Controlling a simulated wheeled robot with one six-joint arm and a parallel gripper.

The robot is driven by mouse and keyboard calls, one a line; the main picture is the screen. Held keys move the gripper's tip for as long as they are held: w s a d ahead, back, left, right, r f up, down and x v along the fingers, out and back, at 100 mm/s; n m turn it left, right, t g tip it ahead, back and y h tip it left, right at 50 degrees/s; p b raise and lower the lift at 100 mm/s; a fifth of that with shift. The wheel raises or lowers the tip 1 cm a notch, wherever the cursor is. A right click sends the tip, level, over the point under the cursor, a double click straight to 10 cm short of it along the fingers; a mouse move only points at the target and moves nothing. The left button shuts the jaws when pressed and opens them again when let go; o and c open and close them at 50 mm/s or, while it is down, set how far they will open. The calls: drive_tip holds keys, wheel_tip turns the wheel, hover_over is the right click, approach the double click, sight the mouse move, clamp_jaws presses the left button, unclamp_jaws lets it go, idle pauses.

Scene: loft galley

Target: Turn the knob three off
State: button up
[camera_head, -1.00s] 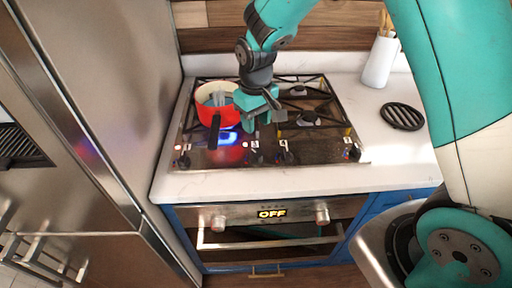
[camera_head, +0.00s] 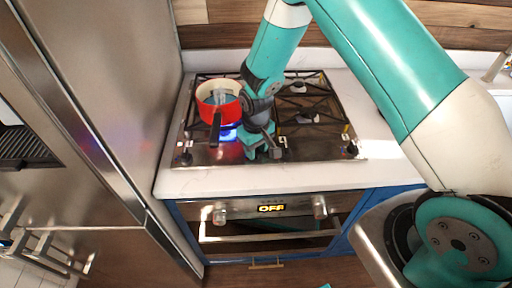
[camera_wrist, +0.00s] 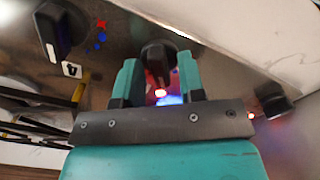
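The knobs line the front edge of the steel cooktop (camera_head: 210,155). In the wrist view, a dark knob (camera_wrist: 158,52) stands between the two fingers of my gripper (camera_wrist: 160,88). The fingers are open, one on each side of it, with small gaps showing. Its number label is hidden, so I cannot read which knob it is. The neighbouring knob (camera_wrist: 58,32) at left has a label 4, and another knob (camera_wrist: 272,100) is at right. In the head view, my gripper (camera_head: 264,152) is low at the cooktop's front, partly covering the middle knobs.
A red pot (camera_head: 232,112) sits on the left burner, its dark handle toward the front. A blue flame (camera_head: 228,133) glows beneath it, close left of my gripper. The white counter edge (camera_head: 260,180) and oven (camera_head: 270,225) are in front. The fridge (camera_head: 110,100) stands at left.

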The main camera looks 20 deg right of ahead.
clamp_jaws()
drive_tip(key=m+b, duration=0.1)
drive_tip(key=m, duration=0.1)
drive_tip(key=shift+m+b, duration=0.35)
drive_tip(key=shift+m, duration=0.05)
drive_tip(key=shift+m+b, duration=0.7)
drive_tip(key=shift+m, duration=1.3)
drive_tip(key=shift+o, duration=1.1)
unclamp_jaws()
